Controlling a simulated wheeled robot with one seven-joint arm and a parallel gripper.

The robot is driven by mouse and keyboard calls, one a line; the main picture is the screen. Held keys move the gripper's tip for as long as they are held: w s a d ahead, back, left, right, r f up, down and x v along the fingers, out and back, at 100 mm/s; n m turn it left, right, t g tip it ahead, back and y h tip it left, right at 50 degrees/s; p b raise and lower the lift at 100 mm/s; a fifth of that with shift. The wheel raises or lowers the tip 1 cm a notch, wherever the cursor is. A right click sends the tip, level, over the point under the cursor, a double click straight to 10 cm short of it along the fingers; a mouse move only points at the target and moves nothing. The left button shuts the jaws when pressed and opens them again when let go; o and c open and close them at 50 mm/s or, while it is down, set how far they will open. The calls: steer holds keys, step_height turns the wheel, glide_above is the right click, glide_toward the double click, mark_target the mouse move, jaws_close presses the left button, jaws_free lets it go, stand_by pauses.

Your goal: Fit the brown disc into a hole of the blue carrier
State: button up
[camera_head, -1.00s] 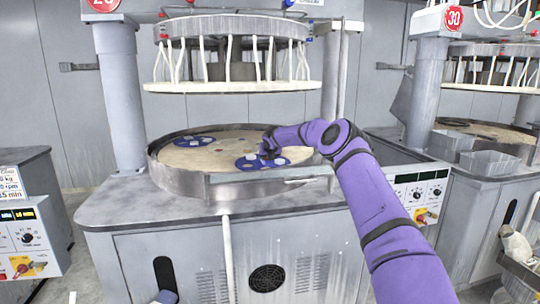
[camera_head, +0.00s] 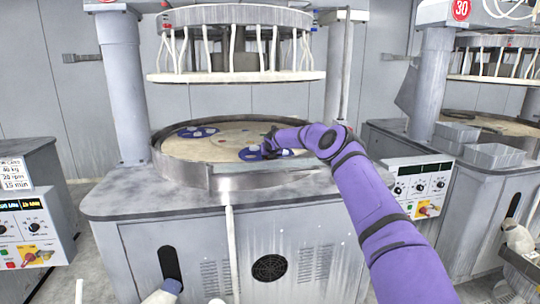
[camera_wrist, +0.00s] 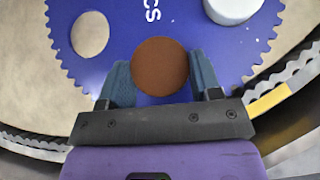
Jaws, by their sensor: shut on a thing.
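The brown disc (camera_wrist: 160,66) is held between the two blue-grey fingertips of my gripper (camera_wrist: 160,82), in the wrist view. It is over the toothed blue carrier (camera_wrist: 190,28); I cannot tell whether it touches it. An open round hole (camera_wrist: 90,33) in the carrier, showing the beige platen, lies up and left of the disc. A white round piece (camera_wrist: 232,8) sits on the carrier at upper right. In the head view my gripper (camera_head: 268,143) is over the same carrier (camera_head: 246,155), near the platen's front rim; the disc cannot be made out there.
A second blue carrier (camera_head: 190,133) with white pieces lies on the beige platen (camera_head: 205,150) at the left. A raised metal rim (camera_head: 235,181) surrounds the platen. A ring with hanging white hoses (camera_head: 235,76) is above. Open platen lies between the carriers.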

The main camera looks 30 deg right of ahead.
steer(key=shift+f, duration=0.35)
steer(key=o, duration=1)
steer(key=shift+s, duration=0.1)
steer(key=shift+a, duration=0.1)
steer(key=shift+f, duration=0.1)
steer(key=shift+d+r+v, duration=0.1)
steer(key=shift+v, duration=1.8)
steer(key=shift+d+r+v, duration=0.1)
steer(key=shift+d+v, duration=0.05)
steer(key=shift+v, duration=1.7)
steer(key=shift+d+r+v, duration=0.1)
steer(key=shift+v, duration=1.8)
steer(key=shift+f, duration=0.1)
